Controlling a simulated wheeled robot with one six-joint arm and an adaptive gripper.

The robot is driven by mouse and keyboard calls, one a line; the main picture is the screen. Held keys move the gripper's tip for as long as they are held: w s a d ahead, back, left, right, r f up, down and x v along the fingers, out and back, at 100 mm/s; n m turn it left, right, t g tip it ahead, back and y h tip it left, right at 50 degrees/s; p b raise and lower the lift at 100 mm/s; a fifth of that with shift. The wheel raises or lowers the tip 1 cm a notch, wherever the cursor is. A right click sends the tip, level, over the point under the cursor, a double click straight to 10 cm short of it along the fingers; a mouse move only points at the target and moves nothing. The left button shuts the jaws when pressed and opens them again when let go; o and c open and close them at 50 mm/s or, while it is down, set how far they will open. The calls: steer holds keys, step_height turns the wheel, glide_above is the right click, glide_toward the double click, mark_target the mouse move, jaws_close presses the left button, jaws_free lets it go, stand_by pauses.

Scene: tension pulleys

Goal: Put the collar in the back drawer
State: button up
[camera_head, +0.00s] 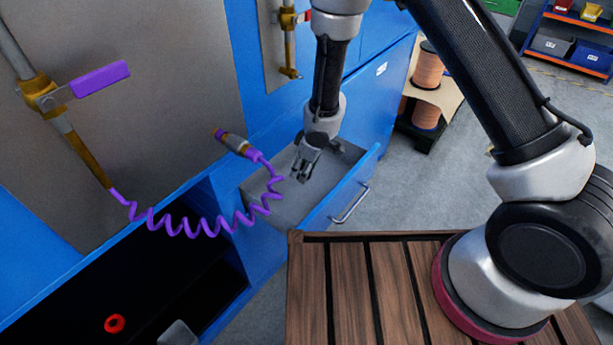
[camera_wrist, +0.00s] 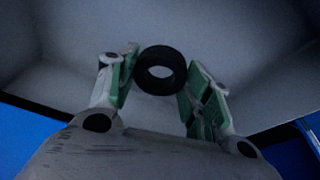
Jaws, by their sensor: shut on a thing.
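My gripper (camera_head: 302,175) hangs over the open drawer (camera_head: 343,192), which has a blue front and a grey inside. In the wrist view my gripper (camera_wrist: 158,85) has its green-padded fingers on both sides of a black ring, the collar (camera_wrist: 160,52). The collar is held near the fingertips, with its hole facing the camera. The grey drawer floor and walls (camera_wrist: 230,30) fill the view behind it. I cannot tell how far the collar is above the floor. In the head view the collar is too small or hidden to make out.
A coiled purple hose (camera_head: 190,228) hangs left of the drawer, its end fitting (camera_head: 232,143) close to the drawer's left side. A red ring (camera_head: 115,323) lies on the dark shelf at lower left. A slatted wooden deck (camera_head: 340,290) is in front. Spools (camera_head: 427,70) stand behind.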

steer(key=shift+w+d+f, duration=0.1)
steer(key=shift+w+f, duration=0.05)
steer(key=shift+f, duration=2.25)
steer(key=o, duration=1)
steer(key=shift+f, duration=0.1)
steer(key=v, duration=1.2)
steer(key=shift+d, duration=0.15)
